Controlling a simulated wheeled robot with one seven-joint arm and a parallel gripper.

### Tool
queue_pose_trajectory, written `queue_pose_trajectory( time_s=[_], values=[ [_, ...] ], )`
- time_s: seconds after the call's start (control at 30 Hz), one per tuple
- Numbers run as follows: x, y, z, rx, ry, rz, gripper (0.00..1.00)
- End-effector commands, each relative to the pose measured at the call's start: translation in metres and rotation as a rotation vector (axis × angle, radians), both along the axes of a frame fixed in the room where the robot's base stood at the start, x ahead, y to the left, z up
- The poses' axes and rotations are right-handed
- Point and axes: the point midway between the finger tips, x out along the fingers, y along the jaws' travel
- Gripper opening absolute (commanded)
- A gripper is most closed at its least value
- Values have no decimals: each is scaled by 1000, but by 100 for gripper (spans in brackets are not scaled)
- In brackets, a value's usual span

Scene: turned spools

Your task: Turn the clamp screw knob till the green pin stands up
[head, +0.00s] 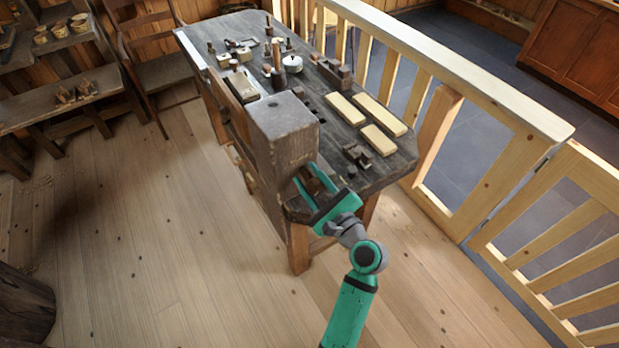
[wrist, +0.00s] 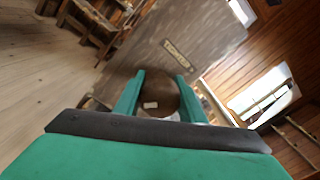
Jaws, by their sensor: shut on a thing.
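The clamp screw knob (wrist: 158,92) is a round brown knob in the wrist view, with a small pale mark on its face. My gripper (wrist: 160,77) is shut on it, one green finger on each side. In the head view my gripper (head: 308,178) reaches the near end of the workbench, against the big wooden clamp block (head: 285,128). The knob is hard to make out there between the fingers. The block's face (wrist: 190,30) fills the middle of the wrist view and bears a small label plate (wrist: 176,53). I cannot make out a green pin in either view.
The dark workbench (head: 400,165) carries several small tools and pale wooden blocks (head: 378,140). A pale wooden railing (head: 450,75) runs along its right side. A chair (head: 150,45) and shelves (head: 60,95) stand at the left.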

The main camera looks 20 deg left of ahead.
Motion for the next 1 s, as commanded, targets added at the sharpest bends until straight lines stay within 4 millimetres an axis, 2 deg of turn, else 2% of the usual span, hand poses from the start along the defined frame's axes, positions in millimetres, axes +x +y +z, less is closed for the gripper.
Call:
queue_pose_trajectory(
  time_s=[0.27,0.3,0.37,0.77,1.0],
  values=[
    [0,-3,-3,-2,4,-6,14],
    [0,-3,-3,-2,4,-6,43],
    [0,-3,-3,-2,4,-4,55],
    [-4,-6,-1,-1,1,-3,55],
    [-27,-37,-1,-2,1,-5,55]
  ],
)
